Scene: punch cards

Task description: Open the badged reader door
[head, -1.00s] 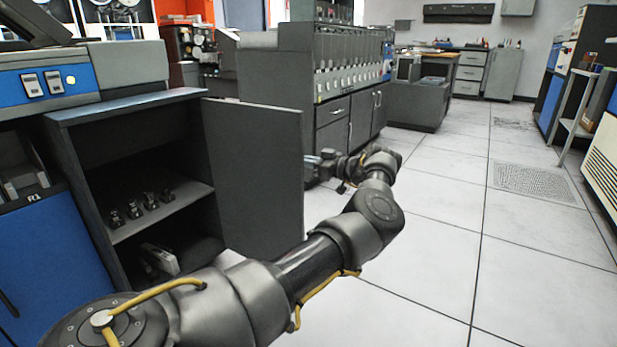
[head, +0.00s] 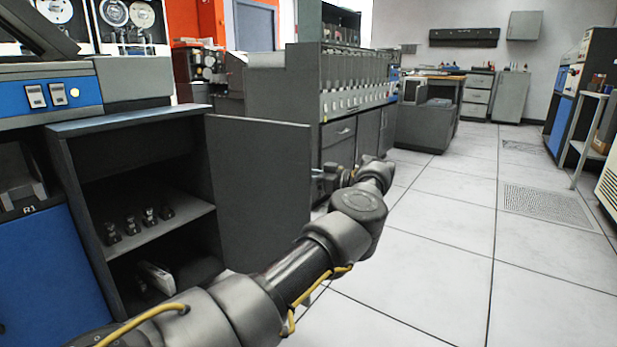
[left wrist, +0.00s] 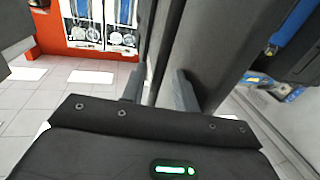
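The dark grey cabinet door (head: 258,190) stands wide open, hinged on the right side of the open reader cabinet (head: 130,113). Its shelf holds several small dark items (head: 137,222). My left arm reaches past the front of the door. My left gripper (head: 322,182) is at the door's free edge, pointing left. In the left wrist view, the two fingers of my left gripper (left wrist: 158,88) stand apart, with the dark door (left wrist: 215,45) at and between them. I cannot tell whether they touch it. No badge shows on the visible door face. My right gripper is out of view.
A blue unit marked R1 (head: 45,275) stands left of the cabinet. A white object (head: 157,278) lies in the lower compartment. A grey card machine (head: 350,110) stands behind the door. The tiled floor (head: 430,250) to the right is clear.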

